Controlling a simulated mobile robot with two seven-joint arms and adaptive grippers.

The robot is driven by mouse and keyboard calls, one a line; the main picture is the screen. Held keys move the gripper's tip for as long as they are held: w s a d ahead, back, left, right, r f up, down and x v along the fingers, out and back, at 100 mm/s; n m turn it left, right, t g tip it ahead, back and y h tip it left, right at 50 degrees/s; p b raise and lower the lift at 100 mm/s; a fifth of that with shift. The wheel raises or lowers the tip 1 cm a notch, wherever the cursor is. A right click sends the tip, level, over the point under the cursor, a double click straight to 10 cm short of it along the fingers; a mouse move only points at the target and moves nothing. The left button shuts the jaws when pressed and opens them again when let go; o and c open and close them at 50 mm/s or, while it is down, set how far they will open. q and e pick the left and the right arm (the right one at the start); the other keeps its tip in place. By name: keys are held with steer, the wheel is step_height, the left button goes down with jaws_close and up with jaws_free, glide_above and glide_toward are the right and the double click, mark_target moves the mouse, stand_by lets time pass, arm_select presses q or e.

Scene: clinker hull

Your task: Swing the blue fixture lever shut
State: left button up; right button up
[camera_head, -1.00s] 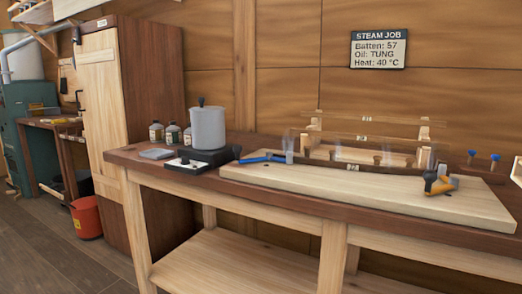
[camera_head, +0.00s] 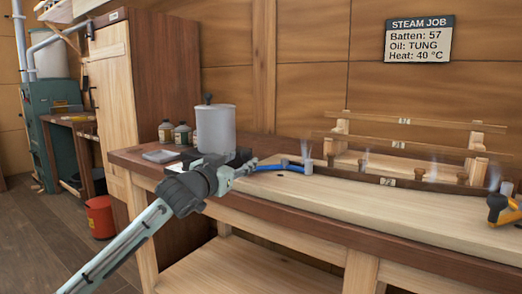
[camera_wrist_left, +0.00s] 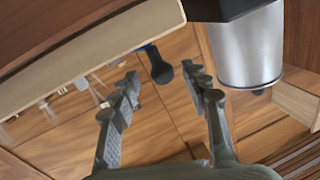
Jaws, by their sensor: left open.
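The blue fixture lever (camera_head: 280,167) lies at the left end of the pale board (camera_head: 330,203), joined to a short grey post (camera_head: 308,167). In the left wrist view a little of its blue (camera_wrist_left: 147,47) shows by the board edge, with a dark rounded end (camera_wrist_left: 161,69) sticking out. My left gripper (camera_head: 243,168) is at the lever's free end in the head view. In the wrist view its open fingers (camera_wrist_left: 163,82) stand on both sides of the dark end, without clear contact. My right gripper is not in view.
A grey pot (camera_head: 215,130) stands close behind my left gripper; it also shows in the wrist view (camera_wrist_left: 248,50). A dark batten (camera_head: 400,182) runs along the board.

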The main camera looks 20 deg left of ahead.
arm_select(q)
steer(key=shift+w+r, duration=0.15)
steer(key=shift+w, duration=0.6)
steer(key=w, duration=0.3)
steer(key=w+d, duration=0.1)
steer(key=w, duration=0.2)
steer(key=shift+w+d, duration=0.1)
steer(key=shift+w, duration=0.1)
steer(key=shift+c, duration=0.5)
jaws_close()
